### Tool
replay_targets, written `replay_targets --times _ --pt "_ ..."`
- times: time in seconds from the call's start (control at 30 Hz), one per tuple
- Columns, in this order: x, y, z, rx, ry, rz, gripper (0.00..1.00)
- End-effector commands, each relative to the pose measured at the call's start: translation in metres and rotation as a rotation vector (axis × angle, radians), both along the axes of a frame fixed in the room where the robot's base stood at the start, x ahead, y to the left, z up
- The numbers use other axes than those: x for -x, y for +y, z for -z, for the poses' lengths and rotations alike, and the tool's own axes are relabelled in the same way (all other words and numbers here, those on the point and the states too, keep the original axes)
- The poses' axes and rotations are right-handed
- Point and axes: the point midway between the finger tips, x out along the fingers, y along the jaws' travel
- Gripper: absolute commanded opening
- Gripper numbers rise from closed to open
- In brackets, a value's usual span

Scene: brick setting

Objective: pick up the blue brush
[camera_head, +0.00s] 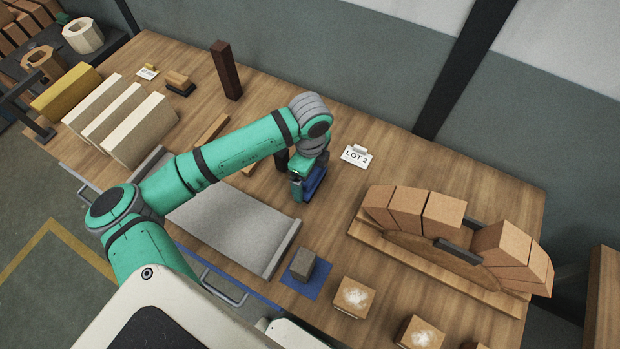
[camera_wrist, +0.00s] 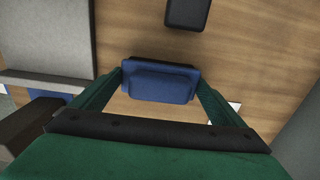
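The blue brush (camera_head: 316,182) is at my gripper over the wooden table, left of the LOT 2 card. In the wrist view the blue brush (camera_wrist: 160,84) lies crosswise between my two green fingers, with a dark edge along its far side. My gripper (camera_wrist: 160,78) has one fingertip against each end of the brush, with no clear gap. In the head view my gripper (camera_head: 305,184) points down and partly covers the brush. I cannot tell whether the brush touches the table.
A small dark block (camera_wrist: 188,12) is close to the brush. A grey slab (camera_head: 235,225) lies left of my gripper, and a grey-brown block (camera_head: 303,263) sits on a blue mat. The LOT 2 card (camera_head: 356,155) and a brick arch (camera_head: 440,240) are to the right. A dark post (camera_head: 227,70) stands behind.

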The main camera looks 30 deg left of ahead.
Motion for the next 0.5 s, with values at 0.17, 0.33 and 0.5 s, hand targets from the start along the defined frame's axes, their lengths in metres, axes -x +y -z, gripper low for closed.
replay_targets --times 0.17,0.33,0.5 --pt "0.0 0.0 0.0 0.0 -0.001 0.0 0.67" --pt "0.0 0.0 -0.003 -0.001 -0.001 0.0 0.67" --pt "-0.001 0.0 -0.022 -0.002 -0.003 0.002 0.67"
